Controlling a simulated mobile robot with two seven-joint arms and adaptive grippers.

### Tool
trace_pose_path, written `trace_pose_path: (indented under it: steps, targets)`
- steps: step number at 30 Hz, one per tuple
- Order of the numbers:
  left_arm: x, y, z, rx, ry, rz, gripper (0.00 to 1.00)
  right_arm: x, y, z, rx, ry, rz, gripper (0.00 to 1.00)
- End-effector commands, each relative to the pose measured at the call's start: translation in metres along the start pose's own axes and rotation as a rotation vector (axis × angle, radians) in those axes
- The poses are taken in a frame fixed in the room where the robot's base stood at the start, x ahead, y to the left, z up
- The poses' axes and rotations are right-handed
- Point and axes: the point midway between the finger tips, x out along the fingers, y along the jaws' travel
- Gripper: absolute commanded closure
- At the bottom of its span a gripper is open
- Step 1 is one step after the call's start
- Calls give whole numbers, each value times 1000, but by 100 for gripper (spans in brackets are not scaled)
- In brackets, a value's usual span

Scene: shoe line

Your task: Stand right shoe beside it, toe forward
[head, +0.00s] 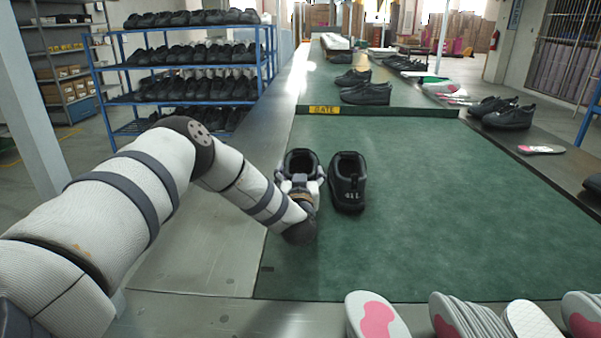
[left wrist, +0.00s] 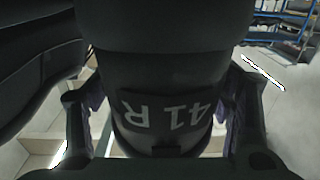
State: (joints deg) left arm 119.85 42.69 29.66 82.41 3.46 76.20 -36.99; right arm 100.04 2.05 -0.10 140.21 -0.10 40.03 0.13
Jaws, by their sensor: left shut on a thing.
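A black shoe, the right one (head: 301,160), is in my left gripper (head: 299,184) on the green mat's left side. Its heel faces me and its toe points away. In the left wrist view its heel (left wrist: 165,105) reads "41 R" upside down, with a finger of my left gripper (left wrist: 160,125) on each side. The other black shoe (head: 347,182) stands upright just to the right, heel toward me. It also shows as a dark shape at the left of the left wrist view (left wrist: 40,60). I cannot tell whether the held sole touches the mat. My right gripper is out of view.
The green mat (head: 440,210) is clear to the right and in front. Insoles with pink patches (head: 377,318) lie along the near edge. More black shoes (head: 366,94) stand farther up the line. A blue rack (head: 190,65) of shoes is at the back left.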

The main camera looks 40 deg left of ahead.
Motion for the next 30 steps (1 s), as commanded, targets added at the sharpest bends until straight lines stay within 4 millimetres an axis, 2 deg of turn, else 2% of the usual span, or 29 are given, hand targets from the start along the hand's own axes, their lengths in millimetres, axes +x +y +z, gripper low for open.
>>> trace_pose_path:
  steps: [1,3,4,14,18,30]
  targets:
    - [-1,0,3,3,-6,2,24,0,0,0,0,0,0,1]
    - [-1,0,3,3,-7,2,8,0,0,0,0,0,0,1]
    - [-1,0,3,3,-7,2,6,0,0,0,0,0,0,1]
    - [-1,0,4,4,-10,2,6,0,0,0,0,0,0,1]
    - [-2,0,-13,-1,-7,2,6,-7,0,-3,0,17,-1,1]
    - [-94,1,-14,1,-5,5,6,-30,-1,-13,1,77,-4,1]
